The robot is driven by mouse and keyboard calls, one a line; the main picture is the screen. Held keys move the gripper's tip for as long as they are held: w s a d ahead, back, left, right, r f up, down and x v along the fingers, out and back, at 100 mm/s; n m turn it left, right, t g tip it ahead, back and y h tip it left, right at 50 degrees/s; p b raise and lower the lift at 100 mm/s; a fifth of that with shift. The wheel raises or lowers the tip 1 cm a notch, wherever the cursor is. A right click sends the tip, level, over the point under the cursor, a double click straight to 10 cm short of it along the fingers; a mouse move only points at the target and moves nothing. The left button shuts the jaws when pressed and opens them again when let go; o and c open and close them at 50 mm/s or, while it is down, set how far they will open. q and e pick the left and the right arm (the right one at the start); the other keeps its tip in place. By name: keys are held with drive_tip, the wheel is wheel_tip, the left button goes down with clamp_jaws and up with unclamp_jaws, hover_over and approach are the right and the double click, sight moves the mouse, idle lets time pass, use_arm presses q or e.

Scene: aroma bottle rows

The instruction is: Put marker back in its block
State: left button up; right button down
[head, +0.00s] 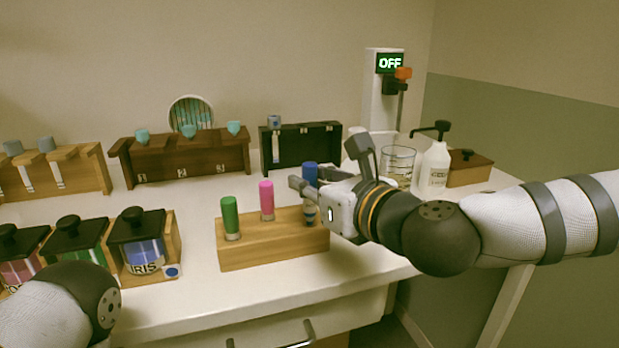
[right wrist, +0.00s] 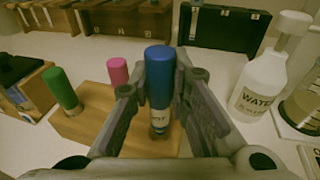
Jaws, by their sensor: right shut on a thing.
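My right gripper (head: 303,186) is shut on the blue-capped marker (head: 310,172), which is upright at the right end of the wooden block (head: 270,252). In the right wrist view the blue marker (right wrist: 159,72) stands between the two fingers, with a pale label below its cap. Its lower end meets the block's top, but I cannot tell how deep it sits. The green marker (head: 230,217) and the pink marker (head: 266,200) stand upright in the same block, to the left. My left gripper is out of view; only part of that arm shows at lower left.
Lidded jars in wooden holders (head: 140,250) stand left of the block. Wooden and dark racks (head: 190,160) line the back. A white water bottle (head: 434,168), a glass beaker (head: 397,165) and a device reading OFF (head: 383,90) stand at right. The counter before the block is clear.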

sight(313, 206)
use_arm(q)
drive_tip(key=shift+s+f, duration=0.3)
use_arm(e)
drive_tip(key=shift+f, duration=0.7)
use_arm(q)
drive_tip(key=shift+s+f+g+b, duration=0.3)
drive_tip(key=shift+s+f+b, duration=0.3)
drive_tip(key=shift+b, duration=0.15)
use_arm(e)
drive_tip(key=shift+f, duration=1.15)
drive_tip(key=c, duration=1.4)
unclamp_jaws()
drive_tip(key=shift+c, duration=0.2)
drive_tip(key=v, duration=0.7)
drive_tip(key=shift+s+d, duration=0.15)
drive_tip(key=shift+s, duration=0.1)
